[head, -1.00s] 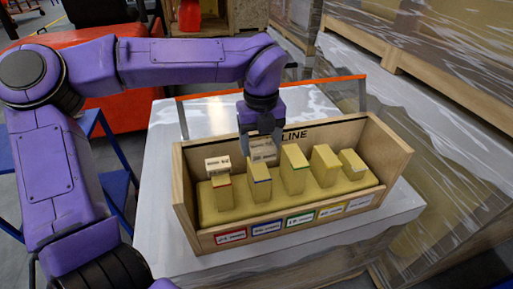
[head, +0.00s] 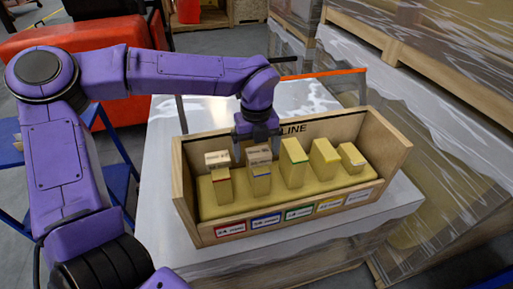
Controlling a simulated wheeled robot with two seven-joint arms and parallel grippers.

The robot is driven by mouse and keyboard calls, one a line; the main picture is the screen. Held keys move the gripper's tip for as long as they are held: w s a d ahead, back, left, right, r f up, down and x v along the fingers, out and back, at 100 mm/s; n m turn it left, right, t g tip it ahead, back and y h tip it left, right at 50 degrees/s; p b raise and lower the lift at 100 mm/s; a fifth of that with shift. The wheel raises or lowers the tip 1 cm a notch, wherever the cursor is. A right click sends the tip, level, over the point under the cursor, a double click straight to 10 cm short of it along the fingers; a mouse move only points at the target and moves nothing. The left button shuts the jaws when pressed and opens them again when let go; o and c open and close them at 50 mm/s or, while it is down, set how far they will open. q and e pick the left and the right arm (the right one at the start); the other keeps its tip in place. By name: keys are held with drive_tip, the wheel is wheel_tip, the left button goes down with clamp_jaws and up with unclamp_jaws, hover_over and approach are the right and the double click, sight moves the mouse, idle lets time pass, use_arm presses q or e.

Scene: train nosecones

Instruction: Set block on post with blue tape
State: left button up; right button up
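A wooden tray (head: 192,236) holds a row of yellowish posts with coloured tape. The post with blue tape (head: 261,185) is second from the left. A light wooden block (head: 259,155) with small print rests on top of this post. My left gripper (head: 257,148) is just above and behind the block, its fingers apart on either side of it; it looks open. Another printed block (head: 217,159) sits on the post with red tape (head: 222,188) at the far left. My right gripper is not in view.
The post with green tape (head: 293,165) and two more posts (head: 325,165) stand to the right without printed blocks. Coloured labels line the tray's front. The tray stands on a pale table (head: 160,190). Wrapped pallets (head: 430,120) stand close on the right.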

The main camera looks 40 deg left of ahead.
sight(257, 148)
use_arm(q)
drive_tip(key=shift+r, duration=0.1)
wheel_tip(257, 148, up, 12)
drive_tip(key=shift+b, duration=0.35)
